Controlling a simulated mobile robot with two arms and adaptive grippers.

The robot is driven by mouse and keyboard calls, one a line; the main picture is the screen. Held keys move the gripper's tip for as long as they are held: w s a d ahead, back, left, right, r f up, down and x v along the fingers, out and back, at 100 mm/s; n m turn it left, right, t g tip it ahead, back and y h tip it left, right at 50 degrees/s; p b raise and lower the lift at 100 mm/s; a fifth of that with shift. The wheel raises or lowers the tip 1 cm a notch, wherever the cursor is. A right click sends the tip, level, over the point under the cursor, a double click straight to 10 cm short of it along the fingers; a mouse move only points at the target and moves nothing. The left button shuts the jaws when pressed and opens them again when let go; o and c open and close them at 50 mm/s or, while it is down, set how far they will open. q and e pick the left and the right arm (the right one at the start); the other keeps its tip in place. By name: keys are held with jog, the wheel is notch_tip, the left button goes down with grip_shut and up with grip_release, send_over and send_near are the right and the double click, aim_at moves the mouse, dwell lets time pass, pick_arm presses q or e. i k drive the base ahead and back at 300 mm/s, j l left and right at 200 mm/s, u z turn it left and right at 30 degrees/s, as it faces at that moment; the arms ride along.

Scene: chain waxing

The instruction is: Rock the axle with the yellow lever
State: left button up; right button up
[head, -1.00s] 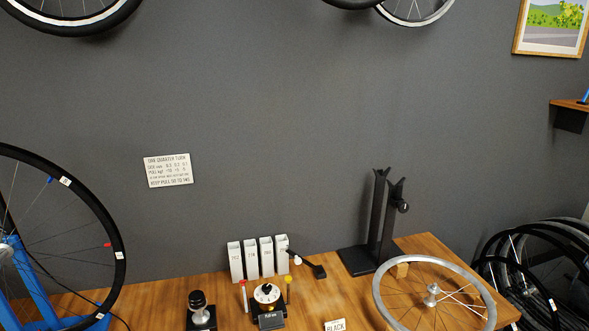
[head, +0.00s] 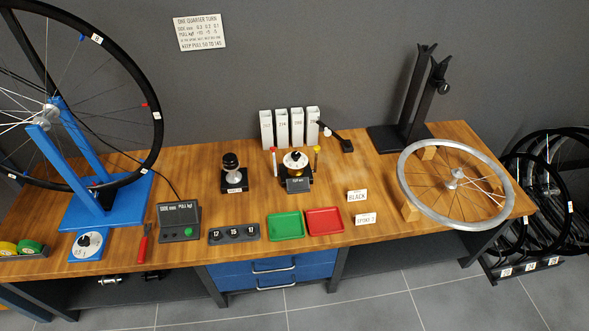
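A small device with a round white dial (head: 295,161) stands on the bench, a little right of the bench's middle. A thin upright lever with a yellow tip (head: 317,150) rises at its right side. A similar lever with a red tip (head: 274,152) rises at its left side. A small dark display box (head: 298,185) sits at its front. A dark knob-like part shows on top of the dial; I cannot tell whether it is the axle. Neither of my grippers is in view.
The wooden bench (head: 350,178) also holds a blue wheel stand (head: 75,212), a black-topped fixture (head: 232,165), several white tubes (head: 282,128), a green tray (head: 286,225), a red tray (head: 324,221), a black stand (head: 395,136) and a silver rim (head: 411,195). Bare wood lies around the device.

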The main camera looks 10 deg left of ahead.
aim_at(317, 148)
jog(key=i+l+u, duration=0.1)
jog(key=l, duration=0.3)
jog(key=i+l+u, duration=0.1)
jog(key=i+l, duration=0.15)
jog(key=l, duration=0.2)
jog(key=i+l+u, duration=0.1)
jog(key=l, duration=0.3)
jog(key=i+l+u, duration=0.1)
jog(key=l, duration=0.35)
jog(key=i+l+u, duration=0.1)
jog(key=l, duration=0.35)
jog(key=i+l+u, duration=0.1)
jog(key=l, duration=0.4)
jog(key=i+l+u, duration=0.1)
jog(key=l, duration=0.35)
jog(key=i, duration=0.1)
